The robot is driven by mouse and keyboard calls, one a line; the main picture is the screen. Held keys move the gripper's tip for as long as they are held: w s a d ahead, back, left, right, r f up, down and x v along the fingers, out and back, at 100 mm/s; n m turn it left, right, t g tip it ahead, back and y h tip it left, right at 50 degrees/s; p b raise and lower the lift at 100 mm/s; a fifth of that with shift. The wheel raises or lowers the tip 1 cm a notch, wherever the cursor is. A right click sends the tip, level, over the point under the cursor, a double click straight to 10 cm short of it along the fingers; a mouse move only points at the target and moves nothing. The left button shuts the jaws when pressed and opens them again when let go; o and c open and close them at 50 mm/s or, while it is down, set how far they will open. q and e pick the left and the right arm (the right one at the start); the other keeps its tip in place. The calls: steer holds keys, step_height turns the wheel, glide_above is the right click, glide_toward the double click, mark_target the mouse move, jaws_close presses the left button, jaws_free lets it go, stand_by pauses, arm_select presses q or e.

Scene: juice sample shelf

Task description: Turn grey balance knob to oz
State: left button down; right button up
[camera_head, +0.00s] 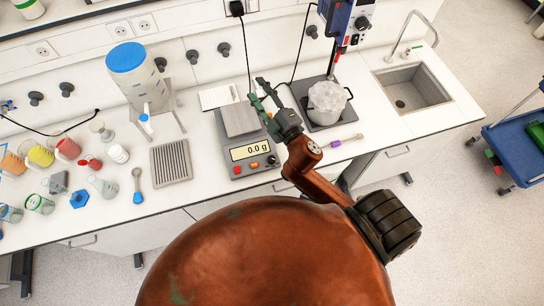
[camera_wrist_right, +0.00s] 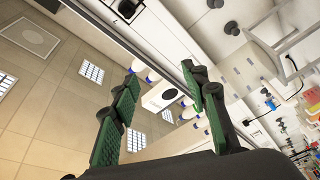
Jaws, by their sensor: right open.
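The balance (camera_head: 240,158) stands on the white bench, with a square weighing pan (camera_head: 238,121) at its back. Its display (camera_head: 251,150) reads 0.0 g. Small controls sit in a row under the display: a reddish one at each end and what looks like the grey knob (camera_head: 254,166) between them, too small to read its setting. My right gripper (camera_head: 258,90) is open and empty, raised beside the pan's back right corner, apart from the knob. In the right wrist view its two green-padded fingers (camera_wrist_right: 162,72) are spread. The left gripper is not in view.
A stirrer with a beaker (camera_head: 327,103) stands right of the balance, near the sink (camera_head: 412,86). The bench front before the balance is clear.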

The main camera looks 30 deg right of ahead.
steer(key=s+a+r+n+g+y, duration=0.2)
steer(key=a+r+n+g+y, duration=0.1)
steer(key=a+n+y, duration=0.55)
steer(key=s+a+r+n+g+y, duration=0.25)
steer(key=a+n+y, duration=0.35)
steer(key=a+n, duration=0.55)
steer(key=s+a+f+n+g, duration=0.4)
steer(key=a+f+n+g, duration=0.3)
steer(key=f+n+g, duration=0.15)
steer(key=n+g+h, duration=0.5)
steer(key=n+h, duration=0.1)
steer(key=h, duration=0.9)
glide_above(272, 158)
steer(key=f, duration=2.1)
steer(key=shift+a, duration=0.3)
steer(key=shift+s+d+f+h, duration=0.1)
steer(key=shift+d+f+h, duration=0.1)
steer(key=shift+d+h, duration=0.15)
step_height(272, 158, down, 7)
steer(key=shift+f+p, duration=0.15)
steer(key=shift+p, duration=0.9)
